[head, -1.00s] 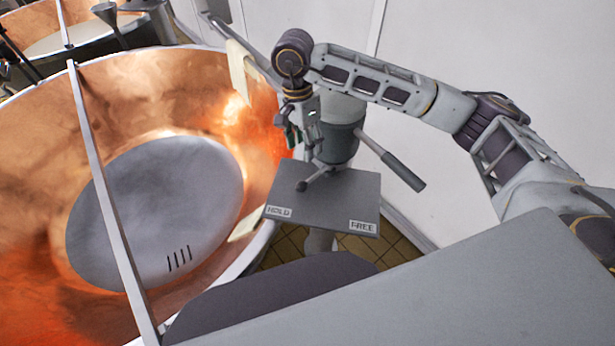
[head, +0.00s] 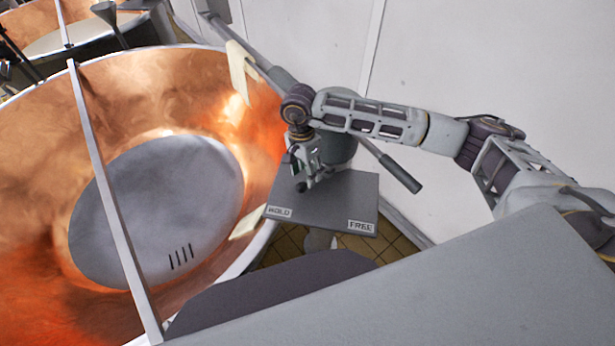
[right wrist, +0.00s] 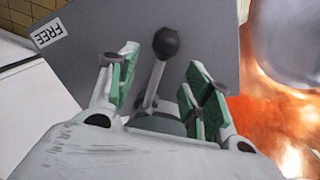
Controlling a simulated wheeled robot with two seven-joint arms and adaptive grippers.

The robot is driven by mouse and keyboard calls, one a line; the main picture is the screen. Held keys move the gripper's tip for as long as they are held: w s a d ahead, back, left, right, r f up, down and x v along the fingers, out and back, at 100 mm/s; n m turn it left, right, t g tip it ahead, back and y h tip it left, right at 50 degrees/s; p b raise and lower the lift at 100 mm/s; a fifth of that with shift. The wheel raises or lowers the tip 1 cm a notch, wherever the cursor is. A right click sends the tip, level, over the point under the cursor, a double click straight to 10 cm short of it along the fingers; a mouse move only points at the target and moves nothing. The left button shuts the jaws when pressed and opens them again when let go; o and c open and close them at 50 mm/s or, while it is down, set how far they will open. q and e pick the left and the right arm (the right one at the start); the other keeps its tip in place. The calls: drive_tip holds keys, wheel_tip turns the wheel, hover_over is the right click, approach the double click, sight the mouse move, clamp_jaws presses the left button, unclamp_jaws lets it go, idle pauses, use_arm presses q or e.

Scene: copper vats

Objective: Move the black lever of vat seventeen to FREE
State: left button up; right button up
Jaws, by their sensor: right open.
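The black lever stands on a grey plate (head: 335,205) beside the copper vat. Its round black knob (right wrist: 166,42) and pale shaft (right wrist: 152,85) show in the right wrist view. In the head view the knob (head: 301,187) is on the side of the HOLD label (head: 279,212), away from the FREE label (head: 361,226). My right gripper (right wrist: 163,65) is open, its green-padded fingers on either side of the shaft, with gaps on both sides. In the head view the right gripper (head: 304,172) hides most of the lever. My left gripper is out of view.
The copper vat (head: 215,90) with its pale rim fills the left. A grey handle (head: 400,172) sticks out right of the lever's post. A white wall (head: 480,70) stands behind. A large grey surface (head: 430,290) covers the lower right.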

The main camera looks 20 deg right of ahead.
drive_tip(key=shift+s+d+f+p, duration=0.1)
drive_tip(key=shift+f+p, duration=0.05)
drive_tip(key=shift+f, duration=0.8)
drive_tip(key=shift+s+f+p, duration=0.1)
drive_tip(key=shift+f+p, duration=0.05)
drive_tip(key=shift+f, duration=0.75)
drive_tip(key=shift+c, duration=0.2)
clamp_jaws()
